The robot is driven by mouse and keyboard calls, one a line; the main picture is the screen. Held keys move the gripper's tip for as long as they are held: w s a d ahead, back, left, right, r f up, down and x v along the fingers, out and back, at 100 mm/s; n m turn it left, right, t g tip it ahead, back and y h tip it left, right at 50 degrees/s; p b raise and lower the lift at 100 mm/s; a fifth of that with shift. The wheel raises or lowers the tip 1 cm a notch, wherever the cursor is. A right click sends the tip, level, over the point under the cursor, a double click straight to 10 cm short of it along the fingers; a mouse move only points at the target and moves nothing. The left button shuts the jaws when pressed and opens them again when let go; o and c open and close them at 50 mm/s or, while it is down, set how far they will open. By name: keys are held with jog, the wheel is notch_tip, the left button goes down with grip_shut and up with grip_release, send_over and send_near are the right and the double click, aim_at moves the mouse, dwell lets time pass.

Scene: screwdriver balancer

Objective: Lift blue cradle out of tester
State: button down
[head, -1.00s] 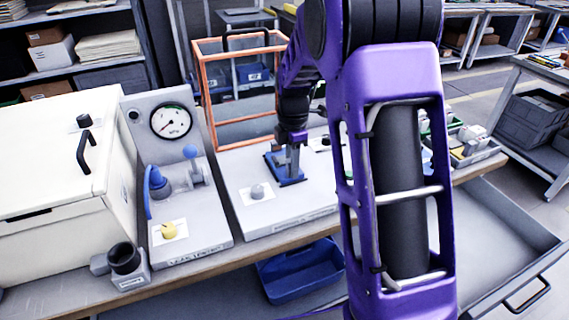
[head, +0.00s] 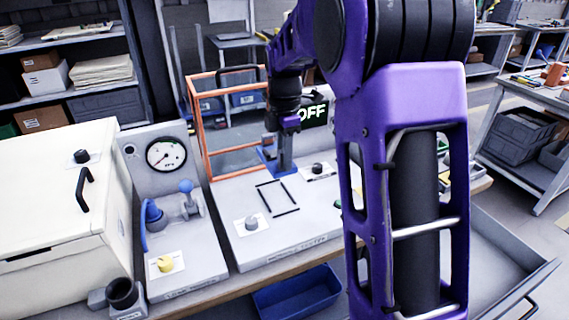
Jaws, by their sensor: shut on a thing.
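The blue cradle (head: 286,169) is a flat blue piece with a grey upright, partly hidden behind my gripper and arm in the head view. My gripper (head: 279,148) is shut on the cradle and points down over the back part of the tester. The tester (head: 222,210) is a light grey flat bench unit. A black rectangular outline (head: 278,198) on its top lies bare, in front of and apart from the cradle. How high the cradle is above the surface is hard to tell.
An orange open-frame guard (head: 203,130) stands at the tester's back left. A black "OFF" display (head: 313,114) is behind my gripper. Knobs (head: 251,223) sit on the tester top. A leak tester with a gauge (head: 166,155) and a white chest (head: 60,210) stand left.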

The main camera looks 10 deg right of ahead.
notch_tip(320, 180, up, 9)
jog(key=p, duration=0.6)
notch_tip(320, 180, up, 5)
dwell(0.3)
